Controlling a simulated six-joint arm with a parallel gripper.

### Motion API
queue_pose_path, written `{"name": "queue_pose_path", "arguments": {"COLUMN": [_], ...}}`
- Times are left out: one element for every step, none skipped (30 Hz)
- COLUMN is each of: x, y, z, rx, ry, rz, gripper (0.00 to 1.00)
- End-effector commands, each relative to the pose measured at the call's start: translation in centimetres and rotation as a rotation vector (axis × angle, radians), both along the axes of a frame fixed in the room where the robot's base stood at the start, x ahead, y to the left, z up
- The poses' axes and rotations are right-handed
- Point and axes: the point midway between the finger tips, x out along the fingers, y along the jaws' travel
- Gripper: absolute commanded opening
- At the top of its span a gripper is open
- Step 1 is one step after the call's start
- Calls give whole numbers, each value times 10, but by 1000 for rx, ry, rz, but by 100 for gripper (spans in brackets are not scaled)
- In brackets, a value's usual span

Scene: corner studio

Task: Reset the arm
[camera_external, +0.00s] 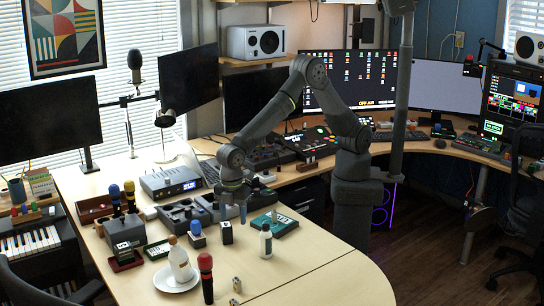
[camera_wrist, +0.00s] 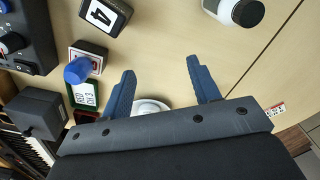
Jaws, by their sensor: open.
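My gripper (camera_external: 234,211) hangs above the desk in the external view, pointing down. In the wrist view its two blue fingers (camera_wrist: 163,88) are spread wide with nothing between them. In the external view the black block (camera_external: 227,233) and the blue-topped piece (camera_external: 197,236) stand close to the gripper. The white bottle (camera_external: 266,241) stands to its right.
A bottle (camera_external: 179,262) stands on a white saucer (camera_external: 163,280). A red-topped microphone (camera_external: 206,278) stands at the front. A teal box (camera_external: 287,224), a grey device (camera_external: 170,183) and dark consoles (camera_external: 182,212) surround the gripper. Bare desk (camera_external: 315,262) lies at the front right.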

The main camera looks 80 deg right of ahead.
Motion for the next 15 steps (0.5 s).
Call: {"name": "queue_pose_path", "arguments": {"x": [-10,-15,-22,-27,-32,-39,-44,-50,-57,-62,-68,-74,-77,-79,-83], "y": [6,9,13,16,19,23,25,28,31,34,37,40,45,49,55], "z": [-2,-3,-4,-5,-5,-7,-8,-9,-10,-11,-12,-13,-17,-21,-25], "rx": [-1,0,0,0,0,0,-1,-1,-1,-1,0,0,-1,-1,-1], "ry": [0,0,0,-1,-1,0,0,0,0,-1,-1,-1,-1,-1,-1], "rz": [7,9,11,14,16,17,20,23,25,26,29,32,30,30,30], "gripper": [56,56,56,56,56,56,56,56,56,56,56,56,56,56,56]}}
